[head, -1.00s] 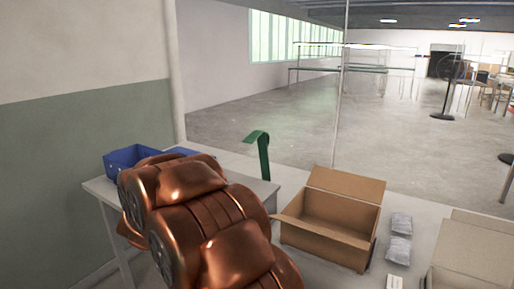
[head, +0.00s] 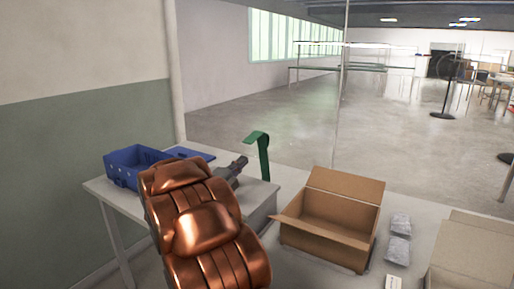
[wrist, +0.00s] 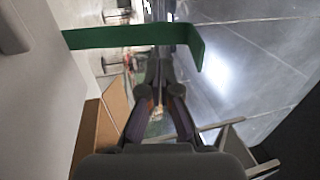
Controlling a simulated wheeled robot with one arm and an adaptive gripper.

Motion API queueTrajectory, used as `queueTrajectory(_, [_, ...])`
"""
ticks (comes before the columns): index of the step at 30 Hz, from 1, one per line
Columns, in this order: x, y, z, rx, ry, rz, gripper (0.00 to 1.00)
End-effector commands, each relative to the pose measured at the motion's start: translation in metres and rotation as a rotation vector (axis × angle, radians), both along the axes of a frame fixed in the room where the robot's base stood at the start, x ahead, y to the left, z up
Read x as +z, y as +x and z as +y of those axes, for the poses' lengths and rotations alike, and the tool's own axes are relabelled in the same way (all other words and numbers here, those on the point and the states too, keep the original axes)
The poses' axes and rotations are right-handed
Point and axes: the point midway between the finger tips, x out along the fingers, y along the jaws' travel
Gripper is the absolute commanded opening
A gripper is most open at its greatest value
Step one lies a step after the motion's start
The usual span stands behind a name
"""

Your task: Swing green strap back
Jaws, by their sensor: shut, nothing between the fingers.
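The green strap (head: 263,158) stands upright at the table's back right edge in the head view, its top bent over to the left. In the wrist view the strap (wrist: 130,37) runs across the upper left and bends at its right end. My gripper (head: 242,162) shows just left of the strap in the head view, partly hidden behind my copper-coloured arm. In the wrist view my gripper (wrist: 160,65) is shut and empty, its tips just below the strap in the picture. I cannot tell whether they touch it.
A blue crate (head: 122,172) stands on the left of the white table (head: 108,190), with a flat blue piece (head: 190,153) beside it. An open cardboard box (head: 325,243) stands to the right, next to grey packets (head: 399,249). Another box (head: 470,255) is at the far right.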

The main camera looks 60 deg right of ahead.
Motion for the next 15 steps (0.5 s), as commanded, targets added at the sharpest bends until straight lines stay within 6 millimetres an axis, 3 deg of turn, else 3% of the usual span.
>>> queueTrajectory(15, [0.014,0.001,-0.064,-0.003,0.001,0.003,0.00])
